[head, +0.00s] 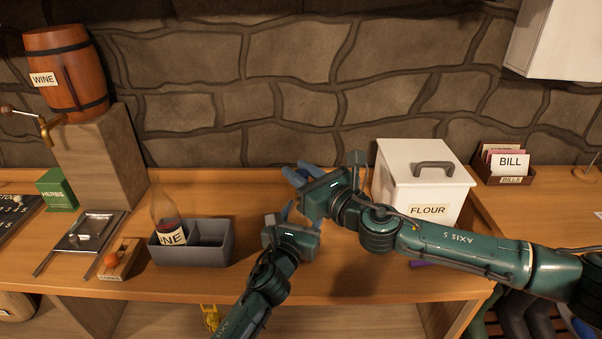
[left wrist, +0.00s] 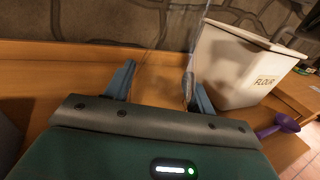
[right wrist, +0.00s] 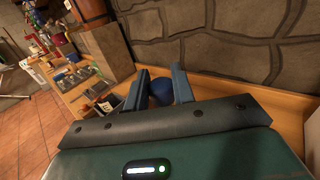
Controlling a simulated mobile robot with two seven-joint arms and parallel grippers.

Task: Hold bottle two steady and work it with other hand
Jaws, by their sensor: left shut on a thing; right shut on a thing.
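A clear glass bottle, which I take to be bottle two (left wrist: 172,62), shows faintly between my left fingers in the left wrist view. My left gripper (head: 281,214) is shut on it. In the head view the bottle is hard to make out at the grippers. My right gripper (head: 296,175) is just above and behind the left one. It is shut on a round blue piece, perhaps the bottle's cap (right wrist: 161,92), seen between its fingers in the right wrist view. Whether the blue piece touches the bottle is unclear.
A grey two-part crate (head: 213,257) holds a wine bottle (head: 165,216) in its left compartment; the right one looks empty. A white flour bin (head: 405,170) stands close behind my right arm. A wooden block (head: 118,150) bears a wine barrel (head: 66,70) at left.

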